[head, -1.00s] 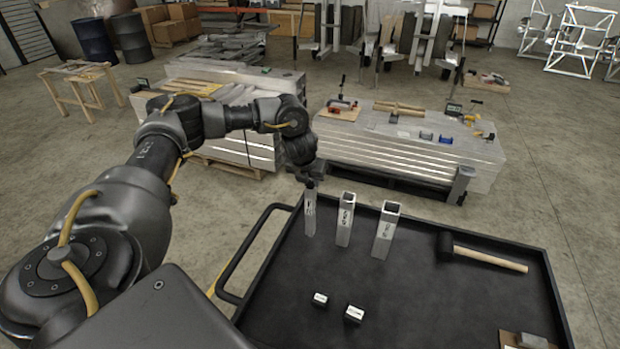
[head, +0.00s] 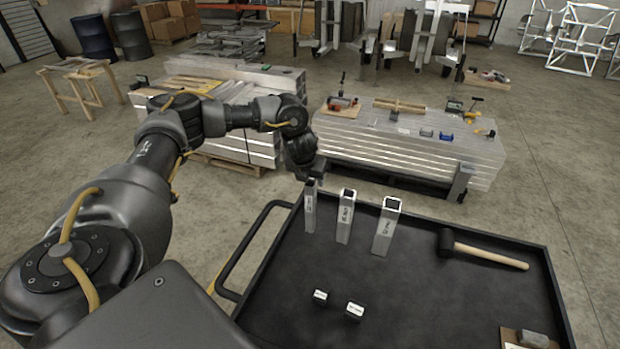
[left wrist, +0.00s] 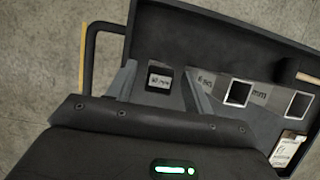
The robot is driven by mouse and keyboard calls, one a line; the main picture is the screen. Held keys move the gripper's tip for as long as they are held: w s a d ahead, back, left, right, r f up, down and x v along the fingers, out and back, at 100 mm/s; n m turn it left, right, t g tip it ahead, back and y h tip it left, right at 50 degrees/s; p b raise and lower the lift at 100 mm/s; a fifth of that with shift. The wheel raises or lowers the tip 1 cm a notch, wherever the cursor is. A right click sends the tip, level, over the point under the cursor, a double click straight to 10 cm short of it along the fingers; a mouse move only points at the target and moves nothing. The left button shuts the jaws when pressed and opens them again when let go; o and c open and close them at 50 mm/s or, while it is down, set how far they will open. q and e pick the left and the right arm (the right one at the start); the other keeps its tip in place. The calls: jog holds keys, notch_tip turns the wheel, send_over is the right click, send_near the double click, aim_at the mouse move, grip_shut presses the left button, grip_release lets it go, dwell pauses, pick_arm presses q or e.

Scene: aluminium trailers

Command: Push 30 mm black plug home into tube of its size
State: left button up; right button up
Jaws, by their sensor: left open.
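A black plug (left wrist: 160,80) with a white label, which seems to read 30 mm, sits between the open fingers of my left gripper (left wrist: 159,69) in the left wrist view. In the head view my left gripper (head: 312,179) is over the top of the leftmost, slimmest upright tube (head: 310,212). The gripper hides that tube's mouth, and I cannot tell how deep the plug sits. Two wider open tubes, a middle one (head: 345,222) and a right one (head: 385,232), stand beside it. My right gripper is out of view.
Two loose black plugs with white labels, one (head: 320,297) and another (head: 355,311), lie on the black tray (head: 420,300). A mallet (head: 490,255) lies at the right. A raised rim surrounds the tray. The tray's middle is clear.

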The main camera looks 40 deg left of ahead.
pick_arm(q)
jog(key=shift+r, duration=0.1)
jog(key=shift+s+d+r, duration=0.1)
jog(key=shift+s+r, duration=0.05)
jog(key=shift+r, duration=0.1)
jog(key=b+v, duration=0.1)
jog(key=v, duration=0.9)
dwell(0.3)
jog(key=shift+f, duration=0.1)
